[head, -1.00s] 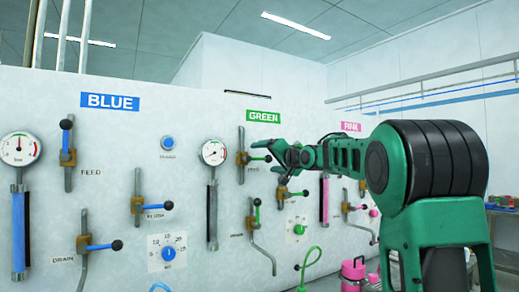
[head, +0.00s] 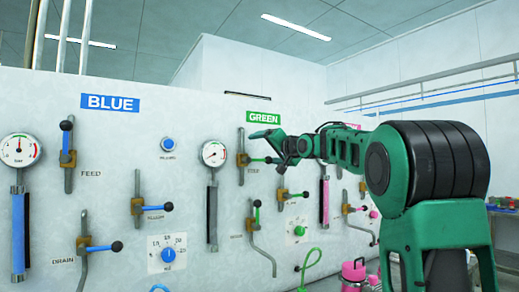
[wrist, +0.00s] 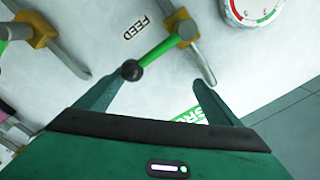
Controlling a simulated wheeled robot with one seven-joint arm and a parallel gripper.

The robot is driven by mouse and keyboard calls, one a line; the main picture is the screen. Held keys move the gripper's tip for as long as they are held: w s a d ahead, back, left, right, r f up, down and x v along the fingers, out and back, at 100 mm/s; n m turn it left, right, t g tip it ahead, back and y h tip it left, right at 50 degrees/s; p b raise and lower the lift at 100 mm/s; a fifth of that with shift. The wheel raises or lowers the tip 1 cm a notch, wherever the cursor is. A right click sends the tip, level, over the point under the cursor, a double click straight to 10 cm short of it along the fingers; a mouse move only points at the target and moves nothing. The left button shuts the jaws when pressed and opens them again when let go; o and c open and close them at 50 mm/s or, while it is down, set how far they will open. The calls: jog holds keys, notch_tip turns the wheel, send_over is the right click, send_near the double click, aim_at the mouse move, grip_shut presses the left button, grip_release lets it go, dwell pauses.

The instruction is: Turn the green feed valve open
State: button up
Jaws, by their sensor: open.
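The green feed valve (head: 242,159) is on the panel under the GREEN sign in the head view. Its lever points right, roughly level, and ends in a dark ball knob. In the wrist view, the green lever (wrist: 158,50) runs from its brass body to the black knob (wrist: 131,70), beside the FEED label. My gripper (head: 266,147) is at the lever's knob end in the head view. In the wrist view, my gripper (wrist: 155,85) is open and empty. The knob appears near the left fingertip; I cannot tell whether they touch.
A pressure gauge (head: 214,153) is left of the valve. The green drain valve (head: 256,215) and green dial (head: 299,231) are below. Another green-handled valve (wrist: 18,31) shows at the wrist view's upper left. Blue valves fill the panel's left side.

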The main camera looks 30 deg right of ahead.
jog(key=shift+a+r, duration=0.8)
jog(key=shift+r, duration=0.3)
jog(key=shift+a+r, duration=0.45)
jog(key=shift+a, duration=0.2)
jog(key=shift+a+r, duration=0.4)
jog(key=shift+a, duration=0.2)
jog(key=shift+s+a+r, duration=0.1)
jog(key=shift+a+r, duration=0.05)
jog(key=shift+a, duration=0.25)
jog(key=shift+d, duration=0.2)
jog(key=shift+a+r, duration=0.35)
jog(key=shift+a, duration=1.7)
jog(key=shift+a+r, duration=0.1)
jog(key=shift+a, duration=0.05)
jog(key=shift+a+r, duration=0.1)
jog(key=shift+a, duration=0.35)
